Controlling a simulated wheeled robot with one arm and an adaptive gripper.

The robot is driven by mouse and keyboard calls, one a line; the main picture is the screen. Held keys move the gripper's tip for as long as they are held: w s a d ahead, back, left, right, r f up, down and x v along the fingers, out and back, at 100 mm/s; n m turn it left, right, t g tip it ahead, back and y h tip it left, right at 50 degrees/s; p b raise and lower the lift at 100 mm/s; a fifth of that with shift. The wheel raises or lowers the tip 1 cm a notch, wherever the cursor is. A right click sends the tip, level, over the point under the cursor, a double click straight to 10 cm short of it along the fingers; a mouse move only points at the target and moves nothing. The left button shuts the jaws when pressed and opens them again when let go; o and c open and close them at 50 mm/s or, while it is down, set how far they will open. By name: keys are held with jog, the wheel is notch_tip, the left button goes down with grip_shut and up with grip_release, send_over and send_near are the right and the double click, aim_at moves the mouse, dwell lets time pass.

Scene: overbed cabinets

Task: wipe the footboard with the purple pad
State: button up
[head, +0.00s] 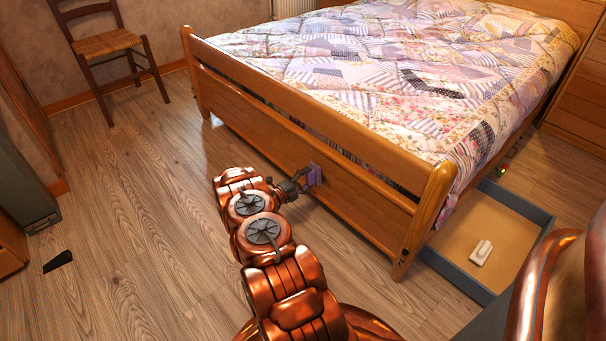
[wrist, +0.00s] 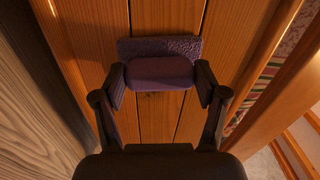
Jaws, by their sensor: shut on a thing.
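The purple pad (head: 313,174) is between the fingers of my gripper (head: 301,181) in the head view. In the wrist view the pad (wrist: 160,70) sits between both fingertips of my gripper (wrist: 161,82), with its textured far part toward the wooden boards. The wooden footboard (head: 262,127) stands at the foot of the bed, and its planks fill the middle of the wrist view (wrist: 155,120). The pad is at the footboard's lower panel and looks against it; exact contact is hard to tell.
The bed has a patchwork quilt (head: 400,75). An open grey-blue drawer (head: 540,250) at the right holds a white object (head: 481,252). A chair (head: 108,45) stands at the back left. A dark flat item (head: 58,262) lies on the floor.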

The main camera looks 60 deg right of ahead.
jog(key=shift+s+a+r+p, duration=0.1)
jog(key=shift+s+a+p, duration=0.15)
jog(key=shift+s+p, duration=0.65)
jog(key=shift+s+a+p, duration=0.2)
jog(key=shift+s+p, duration=0.55)
jog(key=shift+s, duration=0.35)
jog(key=shift+s+a+r+p, duration=0.1)
jog(key=shift+s+a+p, duration=0.15)
jog(key=shift+s+p, duration=0.65)
jog(key=shift+s+a+f+p, duration=0.1)
jog(key=shift+s+a+p, duration=0.15)
jog(key=shift+s, duration=0.3)
jog(key=shift+s+a+f+p, duration=0.1)
jog(key=shift+s+p, duration=0.25)
jog(key=shift+s, duration=0.15)
jog(key=shift+w+d+f+b, duration=0.1)
jog(key=shift+w+d+b, duration=0.2)
jog(key=shift+w, duration=0.3)
jog(key=shift+w+d+b, duration=0.15)
jog(key=shift+w+b, duration=0.25)
jog(key=shift+w, duration=0.15)
jog(key=shift+w+d+b, duration=0.25)
jog(key=shift+w+b, duration=0.15)
jog(key=shift+w, duration=0.3)
jog(key=shift+c, duration=0.4)
